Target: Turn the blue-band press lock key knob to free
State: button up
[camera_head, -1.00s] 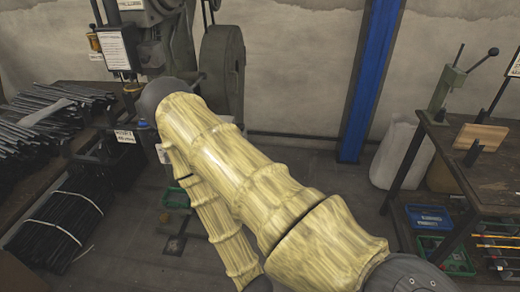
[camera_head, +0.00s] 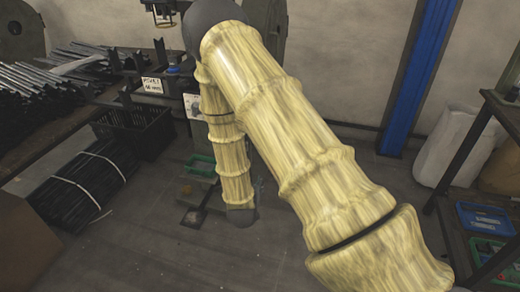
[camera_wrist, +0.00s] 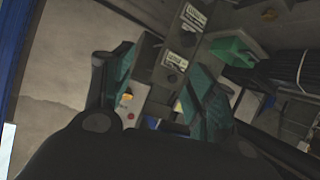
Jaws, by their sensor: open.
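In the wrist view my gripper (camera_wrist: 160,72) is open, its two green-padded fingers apart. A grey metal post or box (camera_wrist: 157,95) of a press shows between and beyond them. White lettered labels (camera_wrist: 180,42) sit on its upper part, too small to read surely. A dark round spot (camera_wrist: 175,62), possibly the lock key knob, lies below the lower label, close to the right finger. Whether the fingers touch it I cannot tell. No blue band shows clearly. In the head view the press (camera_head: 265,25) is mostly hidden behind my arm, and my gripper is hidden too.
A bench with dark rods (camera_head: 40,85) and a black crate (camera_head: 135,130) stand at left. Bundled rods (camera_head: 85,185) lie on the floor. A green tray (camera_head: 201,165) sits beside my arm. A blue column (camera_head: 418,75) and a shelf (camera_head: 500,115) stand at right.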

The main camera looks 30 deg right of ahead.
jog(key=w+d+r+m+h+b, duration=0.2)
jog(key=w+d+r+h+b, duration=0.1)
jog(key=w+d, duration=0.4)
jog(key=w+d+r+m+t+h+b, duration=0.1)
jog(key=w+d+r+m+h+b, duration=0.1)
jog(key=w+d+b, duration=0.4)
notch_tip(320, 180, up, 3)
jog(key=shift+w+d+f+h+b, duration=0.1)
jog(key=shift+w+d+h+b, duration=0.35)
jog(key=shift+w, duration=0.4)
jog(key=c, duration=1)
